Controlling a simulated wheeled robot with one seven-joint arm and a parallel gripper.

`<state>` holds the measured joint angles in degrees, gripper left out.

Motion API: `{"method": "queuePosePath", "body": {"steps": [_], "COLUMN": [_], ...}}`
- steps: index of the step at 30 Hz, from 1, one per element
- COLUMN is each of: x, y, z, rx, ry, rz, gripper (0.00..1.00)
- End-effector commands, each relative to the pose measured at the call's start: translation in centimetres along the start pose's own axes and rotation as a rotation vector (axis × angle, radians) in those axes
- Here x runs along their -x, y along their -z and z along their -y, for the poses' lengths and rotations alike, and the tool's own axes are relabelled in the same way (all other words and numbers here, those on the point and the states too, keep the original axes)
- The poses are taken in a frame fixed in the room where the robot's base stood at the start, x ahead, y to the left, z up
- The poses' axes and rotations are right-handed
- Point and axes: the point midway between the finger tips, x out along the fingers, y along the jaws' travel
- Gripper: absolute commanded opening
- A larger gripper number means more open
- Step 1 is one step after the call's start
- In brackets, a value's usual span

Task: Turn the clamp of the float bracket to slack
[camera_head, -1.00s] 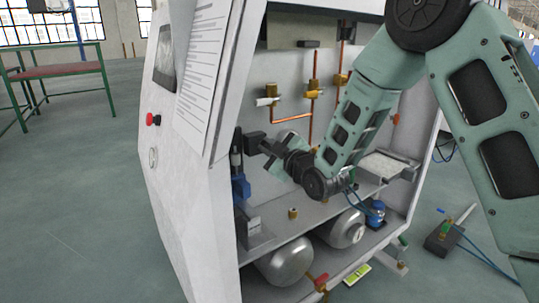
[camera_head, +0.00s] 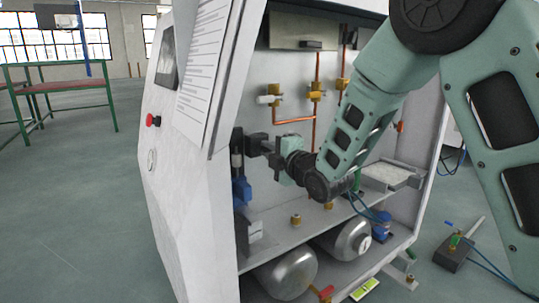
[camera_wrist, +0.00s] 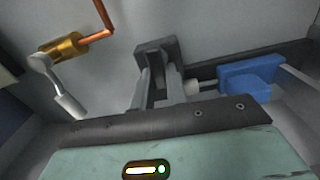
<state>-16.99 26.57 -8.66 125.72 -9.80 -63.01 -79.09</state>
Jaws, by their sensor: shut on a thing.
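The float bracket (camera_head: 238,160) stands at the left inside the cabinet, a dark upright with blue parts (camera_head: 241,188) lower down. A dark block, which I take for its clamp (camera_head: 257,143), sticks out from it towards my gripper. My gripper (camera_head: 268,147) reaches in from the right and is shut on this clamp. In the wrist view the clamp (camera_wrist: 157,48) shows as a dark block at the ends of my fingers (camera_wrist: 158,88), with a blue part (camera_wrist: 250,82) on a dark rail to the right. The exact contact is partly hidden by the fingers.
Copper pipes (camera_head: 317,95) with brass fittings and a white-handled valve (camera_head: 268,99) run on the back wall, near my wrist. Silver tanks (camera_head: 288,272) lie on the lower level. A shelf with a brass fitting (camera_head: 296,219) is below my gripper.

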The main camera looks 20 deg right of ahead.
Motion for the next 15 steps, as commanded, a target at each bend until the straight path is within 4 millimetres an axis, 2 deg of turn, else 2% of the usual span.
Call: {"method": "queuePosePath", "body": {"steps": [15], "x": [0.01], "y": [-0.01], "z": [0.12], "rx": [0.061], "ry": [0.002], "rz": [0.0], "gripper": [0.0]}}
